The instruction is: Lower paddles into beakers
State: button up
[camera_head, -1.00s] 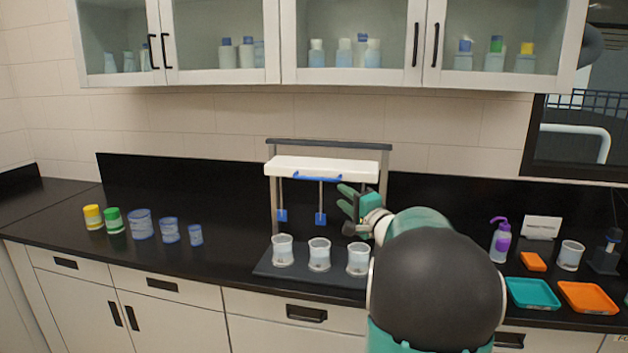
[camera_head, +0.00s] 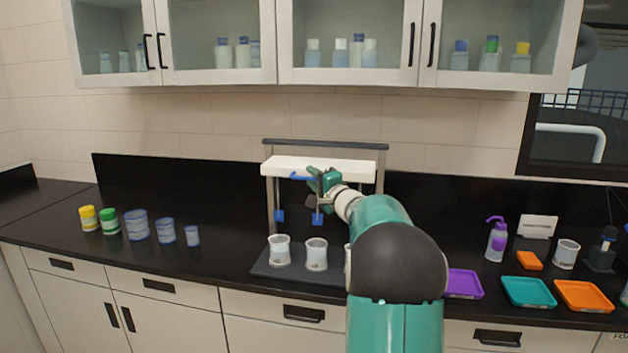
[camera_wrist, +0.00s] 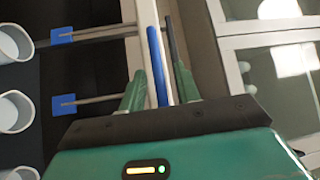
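The stirrer has a white crossbar (camera_head: 285,166) with a blue handle (camera_head: 297,177) on its front. Two blue paddles, one on the left (camera_head: 279,216) and one nearer the middle (camera_head: 317,218), hang above the beakers; my arm hides the area further right. The left beaker (camera_head: 279,251) and middle beaker (camera_head: 316,254) stand on the dark base, and a third (camera_head: 348,262) is mostly hidden by my arm. My gripper (camera_head: 320,182) is at the handle. In the wrist view the blue handle (camera_wrist: 157,65) lies between my gripper's (camera_wrist: 160,85) green fingers, which are apart, with gaps showing.
Yellow-lidded (camera_head: 89,219) and green-lidded (camera_head: 109,222) jars and several blue-tinted containers stand at left. At right are a purple tray (camera_head: 463,284), a teal tray (camera_head: 529,292), an orange tray (camera_head: 584,296) and a wash bottle (camera_head: 496,240). Glass-doored cabinets hang above.

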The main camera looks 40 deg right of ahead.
grip_shut()
notch_tip(320, 180, down, 14)
dwell(0.3)
jog(key=shift+r, duration=0.1)
grip_release()
jog(key=shift+r, duration=0.1)
jog(key=s+a+f, duration=0.1)
jog(key=s, duration=1.2)
jog(key=shift+s+a+f, duration=0.35)
jog(key=shift+f, duration=0.05)
